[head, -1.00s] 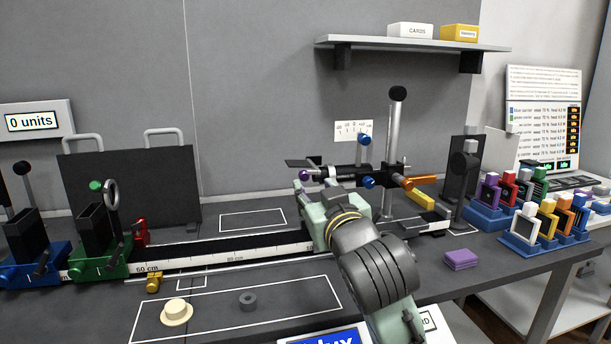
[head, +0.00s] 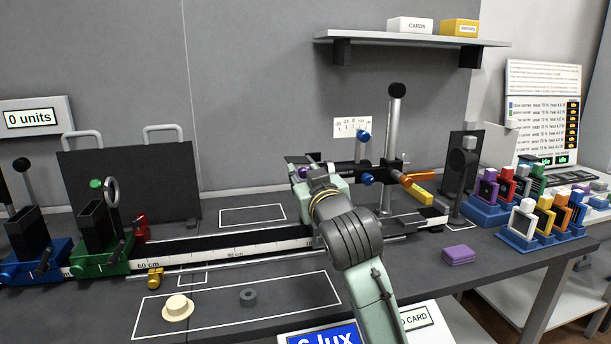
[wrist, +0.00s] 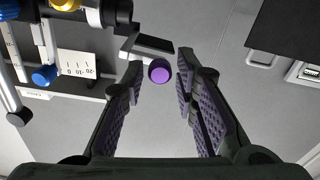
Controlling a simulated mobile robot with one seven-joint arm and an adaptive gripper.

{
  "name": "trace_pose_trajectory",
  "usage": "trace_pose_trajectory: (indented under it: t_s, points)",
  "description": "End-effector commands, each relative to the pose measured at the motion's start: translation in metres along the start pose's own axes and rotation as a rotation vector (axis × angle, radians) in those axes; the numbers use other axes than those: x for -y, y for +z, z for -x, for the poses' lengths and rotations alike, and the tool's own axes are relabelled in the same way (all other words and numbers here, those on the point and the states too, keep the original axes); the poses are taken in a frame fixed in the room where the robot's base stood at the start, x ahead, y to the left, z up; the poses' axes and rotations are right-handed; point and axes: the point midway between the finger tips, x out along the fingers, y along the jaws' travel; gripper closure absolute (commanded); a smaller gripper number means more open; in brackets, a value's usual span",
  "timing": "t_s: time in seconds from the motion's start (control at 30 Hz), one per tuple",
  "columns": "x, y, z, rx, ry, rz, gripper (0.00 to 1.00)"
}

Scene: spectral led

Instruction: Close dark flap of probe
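The probe is a dark horizontal bar (head: 345,168) on an upright post, with a flat dark flap (head: 297,159) at its left end. In the wrist view the dark flap (wrist: 152,44) lies just beyond my fingertips, with a round purple knob (wrist: 161,71) beside it. My gripper (wrist: 158,66) is open, its two padded fingers apart. The purple knob appears between the fingertips; I cannot tell whether either finger touches it. In the head view my gripper (head: 306,173) is at the left end of the bar and largely hides the knob.
Blue knobs (head: 367,178), an orange knob (head: 401,177) and a yellow lever (head: 420,193) are on the post to the right. A long rail (head: 235,247) with green and blue carriers runs left.

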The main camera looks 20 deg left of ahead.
Motion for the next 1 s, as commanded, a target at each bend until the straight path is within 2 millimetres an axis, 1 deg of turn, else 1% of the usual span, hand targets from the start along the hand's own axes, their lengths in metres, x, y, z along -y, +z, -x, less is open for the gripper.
trace_pose_trajectory:
  t_s: [0.03,0.37,0.77,1.0]
  points:
    - [0.0000,-0.0001,0.0001,0.000,0.000,0.000,0.78]
    - [0.0000,-0.0001,0.0002,0.000,0.000,0.000,1.00]
    - [0.0003,0.0014,0.0003,0.000,0.000,0.023,1.00]
    - [0.0013,0.0068,0.0004,-0.001,0.001,0.140,1.00]
